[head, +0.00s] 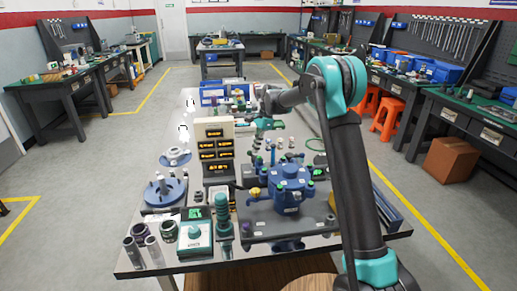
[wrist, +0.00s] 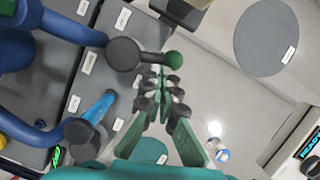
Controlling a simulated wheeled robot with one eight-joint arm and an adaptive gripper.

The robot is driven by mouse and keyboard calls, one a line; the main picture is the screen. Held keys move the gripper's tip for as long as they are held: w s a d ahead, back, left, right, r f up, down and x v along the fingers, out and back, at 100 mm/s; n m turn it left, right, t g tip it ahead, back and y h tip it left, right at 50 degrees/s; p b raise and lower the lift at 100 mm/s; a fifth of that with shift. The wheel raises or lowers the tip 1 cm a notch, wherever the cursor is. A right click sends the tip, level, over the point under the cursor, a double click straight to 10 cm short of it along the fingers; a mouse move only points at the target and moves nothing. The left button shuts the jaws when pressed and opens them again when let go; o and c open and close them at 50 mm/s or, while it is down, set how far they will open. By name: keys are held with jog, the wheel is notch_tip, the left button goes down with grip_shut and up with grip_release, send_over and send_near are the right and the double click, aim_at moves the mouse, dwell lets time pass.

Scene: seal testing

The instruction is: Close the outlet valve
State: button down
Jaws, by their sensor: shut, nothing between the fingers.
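A blue vessel (head: 290,188) with bolts and piping stands on a dark base plate on the bench. In the wrist view, a dark round hub (wrist: 122,53) with a short lever ending in a green knob (wrist: 174,60) sits near the blue pipe (wrist: 75,27). A second lever with a blue handle (wrist: 102,107) is at the lower left. Their labels are too small to read, so I cannot tell which is the outlet valve. My gripper (wrist: 161,76) is shut and empty, its tips beside the green knob; contact is unclear. In the head view its fingertips are not clear.
The bench (head: 130,262) is crowded. A display panel (head: 213,145), blue flanged discs (head: 166,190), metal cylinders (head: 153,250) and a green-topped box (head: 195,238) stand left of the vessel. A grey disc (wrist: 266,38) lies on bare bench top in the wrist view.

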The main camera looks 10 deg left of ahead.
jog(key=a+n, duration=0.2)
jog(key=n, duration=0.1)
jog(key=shift+s+a+g+h, duration=0.1)
jog(key=shift+s+g+h, duration=0.2)
jog(key=shift+g, duration=0.1)
jog(key=shift+s+a, duration=0.8)
jog(key=shift+s, duration=0.1)
jog(key=shift+s+a, duration=0.35)
jog(key=shift+s, duration=0.4)
